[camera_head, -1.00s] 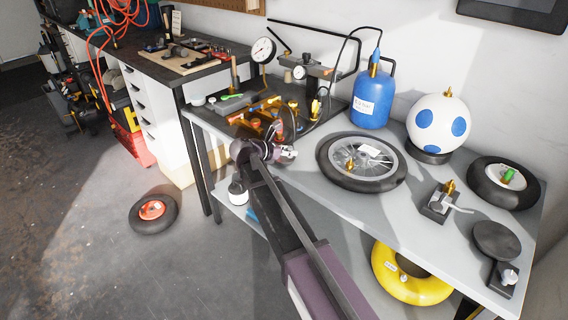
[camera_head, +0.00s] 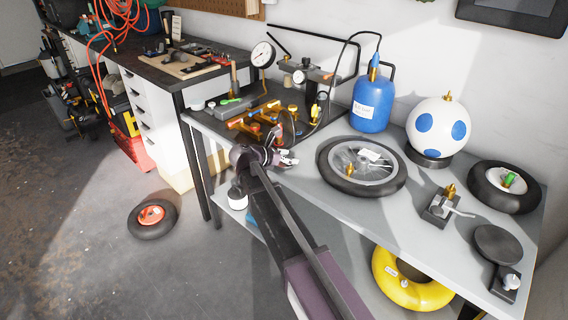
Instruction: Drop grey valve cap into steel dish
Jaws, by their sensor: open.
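My gripper (camera_head: 289,159) is open near the left front part of the grey bench, just in front of a group of brass fittings. It is small in the view and partly blends with the arm, and nothing shows held between its fingers. I cannot make out the grey valve cap with certainty at this size. I cannot clearly identify the steel dish either. A dark round plate (camera_head: 497,243) stands at the bench's right end, far from my gripper; whether it is a dish I cannot tell.
Orange-brass fittings (camera_head: 255,122) crowd the bench behind my gripper. A spoked wheel (camera_head: 334,180) lies to its right. A blue tank (camera_head: 371,108), a white ball with blue spots (camera_head: 445,112) and a small tyre (camera_head: 478,186) stand farther right. The front middle of the bench is clear.

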